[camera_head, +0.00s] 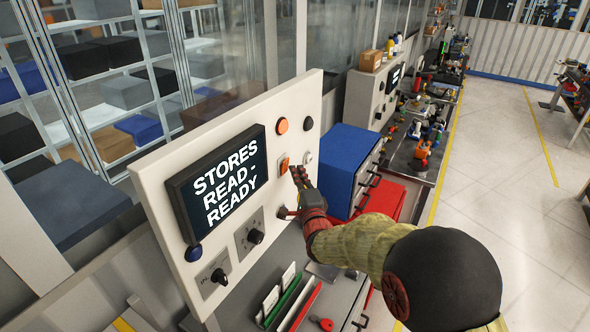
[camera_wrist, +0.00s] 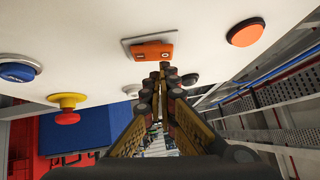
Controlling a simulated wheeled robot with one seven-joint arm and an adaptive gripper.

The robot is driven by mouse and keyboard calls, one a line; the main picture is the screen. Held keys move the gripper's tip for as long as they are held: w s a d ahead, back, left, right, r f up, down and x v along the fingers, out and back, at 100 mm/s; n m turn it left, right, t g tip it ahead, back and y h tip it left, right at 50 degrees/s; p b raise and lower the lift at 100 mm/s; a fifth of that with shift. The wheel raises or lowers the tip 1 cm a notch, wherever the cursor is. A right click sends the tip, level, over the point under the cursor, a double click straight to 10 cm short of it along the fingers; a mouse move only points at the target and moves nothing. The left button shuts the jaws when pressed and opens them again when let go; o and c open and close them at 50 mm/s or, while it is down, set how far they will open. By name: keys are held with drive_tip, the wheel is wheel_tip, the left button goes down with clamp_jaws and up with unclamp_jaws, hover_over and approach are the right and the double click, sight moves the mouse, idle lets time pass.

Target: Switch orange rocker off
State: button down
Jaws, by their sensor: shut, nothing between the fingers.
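The orange rocker (camera_head: 284,164) sits in a pale square plate on the white upright panel (camera_head: 160,178), right of the screen. In the wrist view the rocker (camera_wrist: 152,50) is near the top centre, with small marks at its two ends. I cannot tell for sure which end is pressed in. My gripper (camera_head: 298,174) is shut and empty, its fingertips close in front of the rocker's right side. In the wrist view my fingertips (camera_wrist: 164,68) show just below the rocker; whether they touch it I cannot tell.
A round orange button (camera_head: 282,125) is above the rocker. READY". A yellow and red knob (camera_wrist: 67,107) is left in the wrist view. A blue box (camera_head: 345,160) stands behind.

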drive_tip(key=shift+w+a, duration=0.25)
drive_tip(key=shift+a, duration=0.05)
drive_tip(key=shift+r, duration=0.1)
drive_tip(key=shift+w+a+r+n+g, duration=0.2)
drive_tip(key=shift+a+n+g, duration=0.1)
drive_tip(key=shift+n+g, duration=0.1)
drive_tip(key=shift+b, duration=0.35)
